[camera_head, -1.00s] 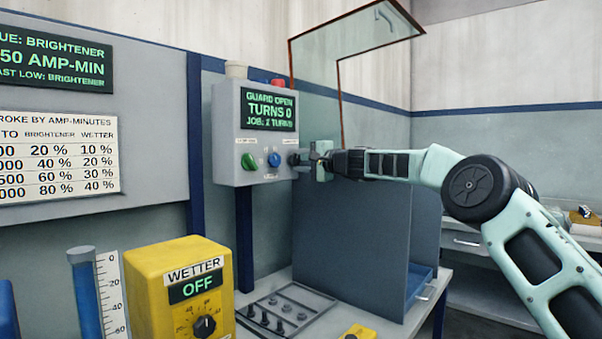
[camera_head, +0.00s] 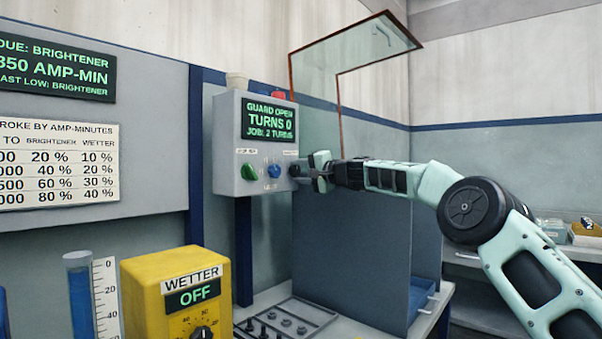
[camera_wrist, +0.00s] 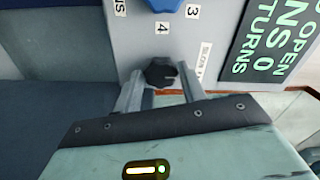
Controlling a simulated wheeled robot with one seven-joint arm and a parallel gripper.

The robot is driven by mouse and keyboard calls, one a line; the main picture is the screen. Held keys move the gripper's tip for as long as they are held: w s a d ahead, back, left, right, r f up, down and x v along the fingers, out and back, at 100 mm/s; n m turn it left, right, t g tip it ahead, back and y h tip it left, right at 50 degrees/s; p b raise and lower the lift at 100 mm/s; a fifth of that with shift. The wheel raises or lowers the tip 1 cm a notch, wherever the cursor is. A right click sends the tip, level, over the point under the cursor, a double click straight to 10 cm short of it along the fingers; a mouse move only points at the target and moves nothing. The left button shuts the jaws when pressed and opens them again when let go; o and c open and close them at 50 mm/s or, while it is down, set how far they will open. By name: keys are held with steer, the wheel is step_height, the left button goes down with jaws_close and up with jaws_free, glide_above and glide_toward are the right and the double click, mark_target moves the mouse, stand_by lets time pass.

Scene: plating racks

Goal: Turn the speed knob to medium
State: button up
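A grey control box (camera_head: 228,165) with a green text screen (camera_head: 270,118) hangs on the wall. On its front are a green knob (camera_head: 250,172), a blue knob (camera_head: 274,171) and, at the right, a dark knob partly hidden by my gripper (camera_head: 304,171). In the wrist view the dark knob (camera_wrist: 160,72) is black and lies between the two fingertips of my gripper (camera_wrist: 161,80). The fingers are spread about as wide as the knob; whether they press on it is unclear. A small label (camera_wrist: 204,60) beside it is too blurred to read.
A raised clear guard with a red-brown frame (camera_head: 338,66) stands behind. A grey panel (camera_head: 352,255) stands below my arm. A yellow wetter box (camera_head: 146,290) reads OFF at lower left. A rack of dark fittings (camera_head: 310,312) lies on the bench.

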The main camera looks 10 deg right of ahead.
steer(key=shift+o, duration=1.1)
steer(key=shift+s+d, duration=0.1)
steer(key=shift+d, duration=0.05)
steer(key=b+v, duration=0.9)
steer(key=v, duration=0.8)
